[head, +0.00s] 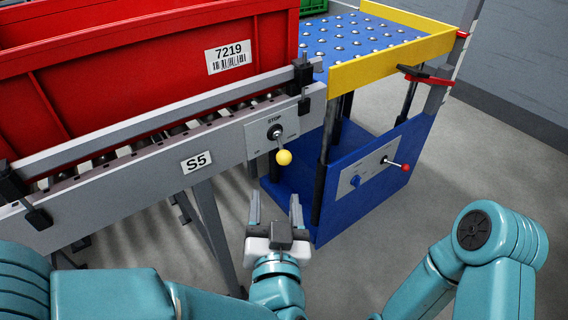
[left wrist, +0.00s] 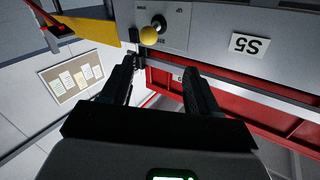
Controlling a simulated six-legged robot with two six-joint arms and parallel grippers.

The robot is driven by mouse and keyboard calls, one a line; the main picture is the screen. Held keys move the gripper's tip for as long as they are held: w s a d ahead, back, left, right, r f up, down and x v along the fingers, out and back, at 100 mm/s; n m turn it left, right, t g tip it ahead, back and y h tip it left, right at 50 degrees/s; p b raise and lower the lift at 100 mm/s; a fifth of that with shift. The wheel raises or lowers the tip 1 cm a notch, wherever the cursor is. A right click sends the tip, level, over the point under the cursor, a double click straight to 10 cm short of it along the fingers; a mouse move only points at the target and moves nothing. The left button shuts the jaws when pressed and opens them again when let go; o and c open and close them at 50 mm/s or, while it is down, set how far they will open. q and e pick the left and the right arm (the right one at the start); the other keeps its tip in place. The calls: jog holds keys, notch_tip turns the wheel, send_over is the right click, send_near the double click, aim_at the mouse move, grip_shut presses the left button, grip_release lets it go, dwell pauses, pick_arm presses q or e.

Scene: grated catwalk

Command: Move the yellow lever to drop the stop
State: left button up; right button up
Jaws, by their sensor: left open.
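The yellow lever (head: 284,157) is a ball on a short rod below a dark pivot, on a grey plate (head: 258,140) marked STOP on the conveyor's side. Its rod points down and slightly right. In the left wrist view the yellow ball (left wrist: 149,35) shows beyond the fingertips, nearer the left finger. My left gripper (head: 275,205) is open and empty, below the ball and apart from it; its fingers also show in the left wrist view (left wrist: 158,70). A dark upright bracket (head: 303,75) stands at the conveyor's end; I cannot tell if it is the stop. My right gripper is out of view.
A red crate (head: 150,62) marked 7219 sits on the roller conveyor (head: 130,178) labelled S5. Beyond its end stands a blue cart (head: 340,205) with a ball-topped, yellow-edged deck and a red-knobbed lever (head: 405,167). The conveyor leg (head: 210,220) stands left of my gripper.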

aim_at(284, 151)
pick_arm(q)
jog(key=shift+h, duration=0.3)
jog(key=w, duration=0.5)
jog(key=w+d, duration=0.1)
jog(key=w, duration=0.4)
jog(key=w+p, duration=0.1)
jog(key=w, duration=0.4)
jog(key=shift+w+d+f, duration=0.1)
jog(key=shift+d+f, duration=0.2)
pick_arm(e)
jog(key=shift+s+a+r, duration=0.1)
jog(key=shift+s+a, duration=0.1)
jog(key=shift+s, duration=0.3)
